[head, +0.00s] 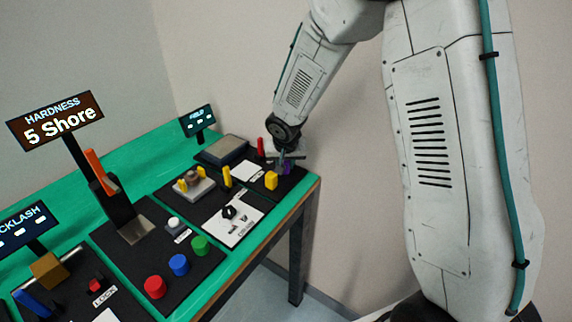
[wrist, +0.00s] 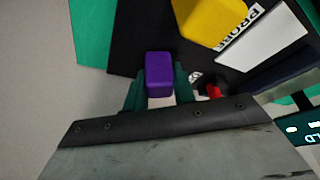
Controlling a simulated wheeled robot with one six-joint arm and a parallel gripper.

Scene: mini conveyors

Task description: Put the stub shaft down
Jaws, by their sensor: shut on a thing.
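My gripper (head: 287,158) is low over the far right end of the green bench, near the edge of a black mat. Its teal fingers also show in the wrist view (wrist: 159,92). They are shut on a purple block-shaped piece (wrist: 158,72), which I take to be the stub shaft. In the head view only a bit of purple (head: 287,169) shows beneath the gripper. I cannot tell whether it touches the mat.
A yellow block (head: 271,180) stands close by on the black mat, near a white label (wrist: 262,38) and a red piece (head: 261,146). A grey plate (head: 222,150) lies left of it. The bench's right edge (head: 318,181) is close. A small display (head: 198,120) stands at the back.

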